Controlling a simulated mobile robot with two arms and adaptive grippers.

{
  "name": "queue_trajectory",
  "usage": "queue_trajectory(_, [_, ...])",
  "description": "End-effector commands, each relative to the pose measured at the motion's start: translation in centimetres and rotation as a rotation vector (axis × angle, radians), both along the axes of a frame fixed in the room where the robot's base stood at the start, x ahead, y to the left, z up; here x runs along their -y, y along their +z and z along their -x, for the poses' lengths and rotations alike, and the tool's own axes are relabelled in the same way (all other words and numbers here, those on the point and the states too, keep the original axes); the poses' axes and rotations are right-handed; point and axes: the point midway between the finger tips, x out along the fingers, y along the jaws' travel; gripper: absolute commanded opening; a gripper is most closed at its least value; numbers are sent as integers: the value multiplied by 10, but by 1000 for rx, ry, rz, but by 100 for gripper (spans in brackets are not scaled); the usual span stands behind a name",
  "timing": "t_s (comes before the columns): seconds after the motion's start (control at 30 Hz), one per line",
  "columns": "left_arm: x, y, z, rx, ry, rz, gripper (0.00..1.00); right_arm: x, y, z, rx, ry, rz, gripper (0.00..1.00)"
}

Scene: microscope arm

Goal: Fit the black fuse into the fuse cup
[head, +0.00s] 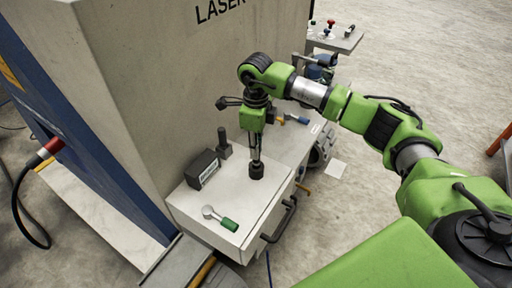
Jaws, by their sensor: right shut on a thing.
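My right gripper (256,159) points straight down over the white top of a cabinet drawer unit. It is shut on a short dark cylinder (257,171), which looks like the black fuse. The cylinder is upright, at or just above the white surface; I cannot tell whether it touches. Behind it to the left stands a dark upright post on a wider base (225,150). I cannot tell for sure which dark part is the fuse cup. The fingers and the small size hide the detail. My left gripper is not in view.
A black box with a white label (203,169) sits left of my gripper. A green-handled tool (220,218) lies at the front of the white top (192,200). The large laser housing (170,90) rises behind. A dark handle (282,220) sticks out in front.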

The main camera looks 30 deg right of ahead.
Motion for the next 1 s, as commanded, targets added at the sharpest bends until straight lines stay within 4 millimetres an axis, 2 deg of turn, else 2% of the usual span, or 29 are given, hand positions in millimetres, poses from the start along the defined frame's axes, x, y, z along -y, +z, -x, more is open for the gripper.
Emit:
queue_trajectory(0.5, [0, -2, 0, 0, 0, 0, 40, 0, -1, 0, 0, 0, 0, 0])
queue_trajectory(1.0, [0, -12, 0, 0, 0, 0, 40, 0, -13, 0, -1, 0, 1, 0])
